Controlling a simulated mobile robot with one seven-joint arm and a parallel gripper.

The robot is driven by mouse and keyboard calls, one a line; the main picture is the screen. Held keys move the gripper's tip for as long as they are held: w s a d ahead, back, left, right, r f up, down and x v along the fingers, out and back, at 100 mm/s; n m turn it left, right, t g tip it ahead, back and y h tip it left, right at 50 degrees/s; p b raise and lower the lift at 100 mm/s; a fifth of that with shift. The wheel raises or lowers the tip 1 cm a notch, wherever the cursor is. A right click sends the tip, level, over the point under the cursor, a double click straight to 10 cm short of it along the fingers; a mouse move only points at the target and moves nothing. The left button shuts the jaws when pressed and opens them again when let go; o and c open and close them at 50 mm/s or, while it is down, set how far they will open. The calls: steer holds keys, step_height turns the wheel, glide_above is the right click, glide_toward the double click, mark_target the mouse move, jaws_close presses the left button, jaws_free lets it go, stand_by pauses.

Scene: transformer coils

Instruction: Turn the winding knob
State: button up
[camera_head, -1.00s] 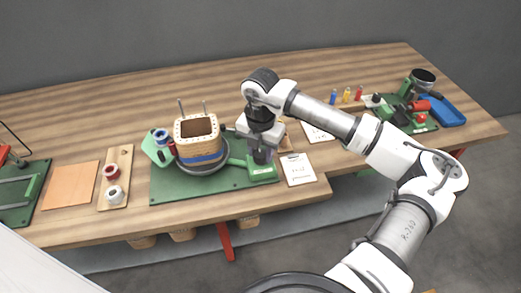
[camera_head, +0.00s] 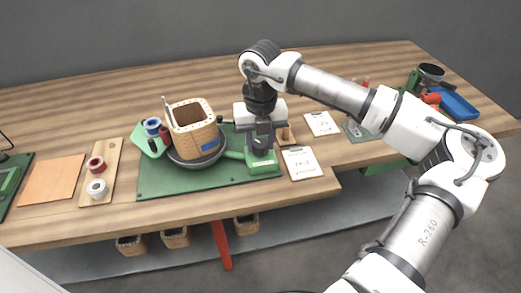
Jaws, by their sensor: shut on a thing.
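The winding stand is a green base plate (camera_head: 160,187) on the wooden table. A tan square coil former (camera_head: 191,135) with a blue patch sits on its dark round turntable (camera_head: 190,163). A green gearbox (camera_head: 263,166) stands at the plate's right end, joined to the turntable by a green arm. My gripper (camera_head: 262,143) points down over the gearbox and is shut on the winding knob there. The knob itself is mostly hidden by the fingers.
Wire spools (camera_head: 154,128) sit left of the former. A spool board (camera_head: 102,172) and an orange sheet (camera_head: 52,179) lie further left. White cards (camera_head: 301,162) lie close to my gripper's right. A blue tray (camera_head: 455,103) is at the far right.

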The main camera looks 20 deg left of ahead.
steer(key=n+b, duration=0.2)
steer(key=n, duration=0.1)
steer(key=shift+f+n+b, duration=0.15)
steer(key=shift+n+b, duration=0.25)
steer(key=n+b, duration=0.2)
steer(key=n, duration=0.2)
steer(key=shift+n, duration=0.3)
steer(key=n+b, duration=0.1)
steer(key=n, duration=0.3)
steer(key=shift+n+b, duration=0.5)
steer(key=shift+n, duration=1.6)
steer(key=shift+r, duration=0.2)
steer(key=o, duration=1)
